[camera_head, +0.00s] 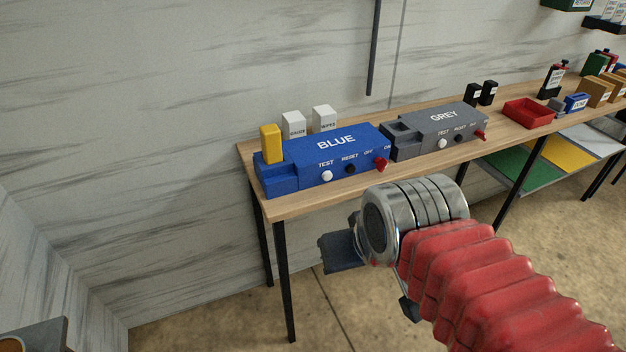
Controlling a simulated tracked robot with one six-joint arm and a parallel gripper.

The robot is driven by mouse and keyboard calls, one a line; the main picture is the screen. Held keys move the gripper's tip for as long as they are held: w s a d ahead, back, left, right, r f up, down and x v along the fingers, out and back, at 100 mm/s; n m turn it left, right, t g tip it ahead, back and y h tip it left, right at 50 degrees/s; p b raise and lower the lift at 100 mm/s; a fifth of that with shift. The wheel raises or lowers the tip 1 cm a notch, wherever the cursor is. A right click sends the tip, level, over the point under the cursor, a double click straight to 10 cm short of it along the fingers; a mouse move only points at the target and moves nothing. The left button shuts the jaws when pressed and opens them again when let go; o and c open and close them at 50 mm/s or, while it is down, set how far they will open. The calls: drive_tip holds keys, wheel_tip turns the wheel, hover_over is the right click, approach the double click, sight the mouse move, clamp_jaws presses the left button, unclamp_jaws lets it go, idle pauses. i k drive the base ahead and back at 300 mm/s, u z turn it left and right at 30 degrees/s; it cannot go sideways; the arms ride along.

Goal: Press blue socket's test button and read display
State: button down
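The blue socket unit (336,142) stands on the wooden bench at its left end. Its front carries a white button (327,176) under TEST, a black button (350,169) under RESET, and a red lever (382,164) near the OFF label. A yellow block (271,143) stands upright at its left end. I make out no lit display on it. My gripper (345,252) is in front of and below the bench edge, apart from the socket. Dark parts of it show beside the metal wrist; most of it is hidden, so its opening is unclear.
A grey socket unit (440,125) stands right of the blue one. Two white labelled blocks (308,122) are behind the blue socket. A red tray (528,114) and several small containers stand farther right. Green (508,168) and yellow (568,152) panels lie on the lower shelf.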

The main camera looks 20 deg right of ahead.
sight(327, 175)
drive_tip(key=u, duration=3.2)
drive_tip(key=k, duration=0.55)
drive_tip(key=z, duration=0.35)
